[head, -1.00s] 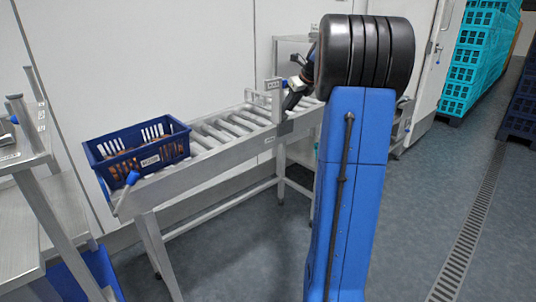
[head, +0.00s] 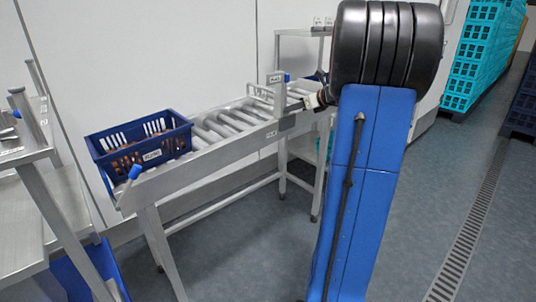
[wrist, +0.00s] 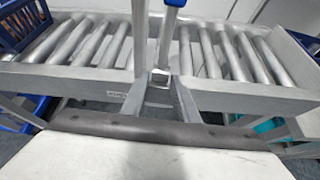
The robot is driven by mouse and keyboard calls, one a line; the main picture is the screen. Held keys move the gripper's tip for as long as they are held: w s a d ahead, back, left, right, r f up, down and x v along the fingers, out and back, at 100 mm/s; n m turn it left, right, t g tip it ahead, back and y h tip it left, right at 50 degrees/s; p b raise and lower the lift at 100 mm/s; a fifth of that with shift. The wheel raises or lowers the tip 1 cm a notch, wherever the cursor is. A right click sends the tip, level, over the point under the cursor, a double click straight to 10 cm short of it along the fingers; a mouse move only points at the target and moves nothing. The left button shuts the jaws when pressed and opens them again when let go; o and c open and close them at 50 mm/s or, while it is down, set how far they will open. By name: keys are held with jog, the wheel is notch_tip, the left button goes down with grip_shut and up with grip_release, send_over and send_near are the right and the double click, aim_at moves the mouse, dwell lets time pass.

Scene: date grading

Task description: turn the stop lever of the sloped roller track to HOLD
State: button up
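The sloped roller track (head: 205,165) runs from the left front up to the right back in the head view. The stop lever (head: 286,78) stands near its upper part, beside a small sign plate on the gate frame. In the wrist view the lever (wrist: 168,40) has a blue grip cut off by the top edge and a metal stem reaching down to a pivot at the near rail. It points up, leaning slightly right. My gripper (head: 314,101) is just right of the lever in the head view, apart from it. Its fingers are not clearly seen; lettering is unreadable.
A blue crate (head: 140,146) with brown contents sits on the lower rollers. A blue-tipped handle (head: 134,172) is at the track's lower end. A metal stand (head: 40,215) is at left. Teal crates (head: 485,60) are stacked at the back right. The floor right of my arm is clear.

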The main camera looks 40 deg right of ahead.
jog(key=s+d+f+t, duration=0.1)
jog(key=s+t, duration=0.2)
jog(key=s, duration=0.6)
jog(key=s+f+t, duration=0.2)
jog(key=s+t, duration=0.1)
jog(key=s, duration=0.6)
jog(key=w+a+f+n+g+y, duration=0.1)
jog(key=w+a+n+g+y, duration=0.1)
jog(key=a, duration=1)
jog(key=w+a+f+n+g+y, duration=0.2)
jog(key=a+n+g+y, duration=0.2)
jog(key=a+n, duration=0.5)
jog(key=shift+a+f+g+y, duration=0.25)
jog(key=shift+a+g, duration=0.65)
jog(key=shift+a, duration=1.1)
jog(key=shift+r, duration=0.1)
